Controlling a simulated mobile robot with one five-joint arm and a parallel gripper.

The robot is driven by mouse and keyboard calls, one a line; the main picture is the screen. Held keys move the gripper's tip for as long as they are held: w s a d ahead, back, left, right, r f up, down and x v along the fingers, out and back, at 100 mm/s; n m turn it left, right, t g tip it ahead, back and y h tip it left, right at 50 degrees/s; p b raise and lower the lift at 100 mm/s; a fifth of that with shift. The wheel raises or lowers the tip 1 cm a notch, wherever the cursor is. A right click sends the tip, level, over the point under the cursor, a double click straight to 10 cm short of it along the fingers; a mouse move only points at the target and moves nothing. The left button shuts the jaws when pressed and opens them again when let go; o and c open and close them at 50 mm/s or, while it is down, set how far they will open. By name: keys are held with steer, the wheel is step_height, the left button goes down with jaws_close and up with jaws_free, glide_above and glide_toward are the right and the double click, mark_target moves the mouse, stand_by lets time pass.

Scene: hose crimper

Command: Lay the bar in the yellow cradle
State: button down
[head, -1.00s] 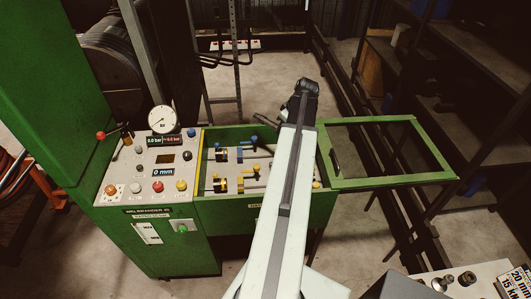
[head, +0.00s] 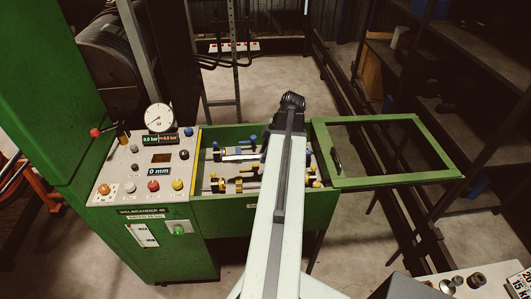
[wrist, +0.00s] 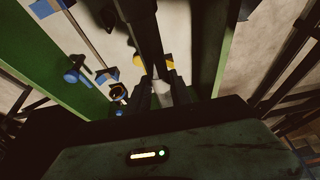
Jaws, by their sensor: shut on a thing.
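The yellow cradle (head: 221,185) is in the green trough, toward its front, and my arm covers its right part in the head view. Yellow pieces (wrist: 139,60) also show just beyond my fingers in the wrist view. My gripper (wrist: 160,88) is over the trough and shut on a pale grey piece (wrist: 162,97), seemingly the bar, of which only a short part shows. My arm hides the gripper in the head view. I cannot tell whether the bar touches the cradle.
Blue-marked supports (head: 215,148) stand behind the yellow ones, and a blue fitting (wrist: 75,75) is left of my fingers. The control panel (head: 158,165) borders the trough on the left. An open framed green lid (head: 395,178) lies out to the right.

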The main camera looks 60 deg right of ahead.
step_height(320, 180, down, 14)
steer(key=b, duration=1.3)
steer(key=shift+f+b, duration=0.15)
steer(key=shift+b, duration=0.15)
steer(key=c, duration=1.1)
jaws_free()
steer(key=p+v, duration=0.7)
steer(key=v, duration=0.1)
steer(key=shift+w+a, duration=0.1)
